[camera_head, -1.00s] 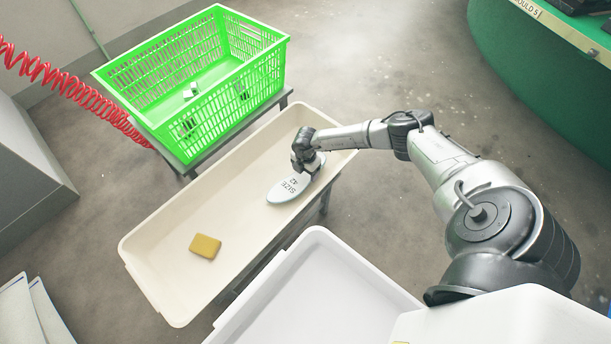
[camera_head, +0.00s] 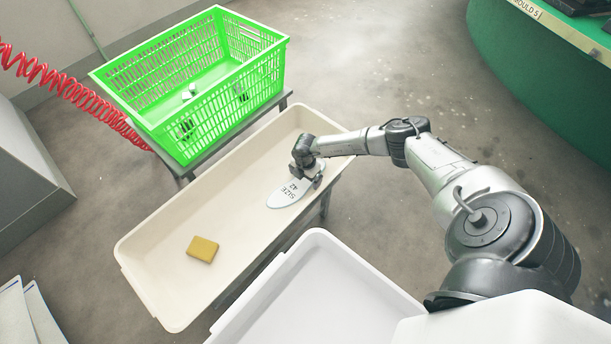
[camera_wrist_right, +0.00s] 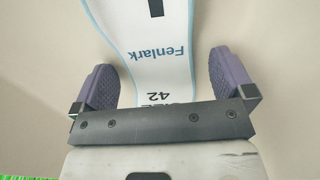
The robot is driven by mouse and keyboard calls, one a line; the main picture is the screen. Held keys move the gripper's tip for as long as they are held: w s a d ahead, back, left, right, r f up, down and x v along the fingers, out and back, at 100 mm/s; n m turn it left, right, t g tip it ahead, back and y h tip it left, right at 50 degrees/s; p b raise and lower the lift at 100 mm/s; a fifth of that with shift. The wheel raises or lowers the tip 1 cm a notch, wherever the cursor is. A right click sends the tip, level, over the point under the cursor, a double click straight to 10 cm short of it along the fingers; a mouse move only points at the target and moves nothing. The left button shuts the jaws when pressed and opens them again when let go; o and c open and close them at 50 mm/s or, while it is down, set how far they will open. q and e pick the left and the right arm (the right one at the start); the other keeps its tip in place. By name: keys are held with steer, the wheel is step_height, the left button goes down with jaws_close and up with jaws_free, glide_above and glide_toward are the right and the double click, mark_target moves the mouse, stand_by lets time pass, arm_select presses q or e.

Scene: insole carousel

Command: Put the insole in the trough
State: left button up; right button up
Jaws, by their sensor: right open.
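The insole (camera_head: 287,193) is pale grey-white with "SIZE 42" printed on it. It lies in the cream trough (camera_head: 190,226), toward its far right end. In the right wrist view the insole (camera_wrist_right: 150,60) shows "Fenlark" and a blue edge line. My right gripper (camera_head: 311,178) is over the insole's end. Its purple-padded fingers (camera_wrist_right: 168,82) stand apart on either side of the insole, with a gap at each side. Part of the insole is hidden under the gripper. My left gripper is not in view.
A yellow sponge-like block (camera_head: 202,249) lies in the trough's near left part. A green crate (camera_head: 215,113) with small items stands behind the trough. A white tray (camera_head: 318,290) is in front. A red coiled hose (camera_head: 85,98) hangs at left.

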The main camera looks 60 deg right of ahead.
steer(key=shift+r, duration=0.1)
step_height(320, 180, up, 12)
steer(key=p, duration=0.7)
steer(key=shift+a, duration=0.1)
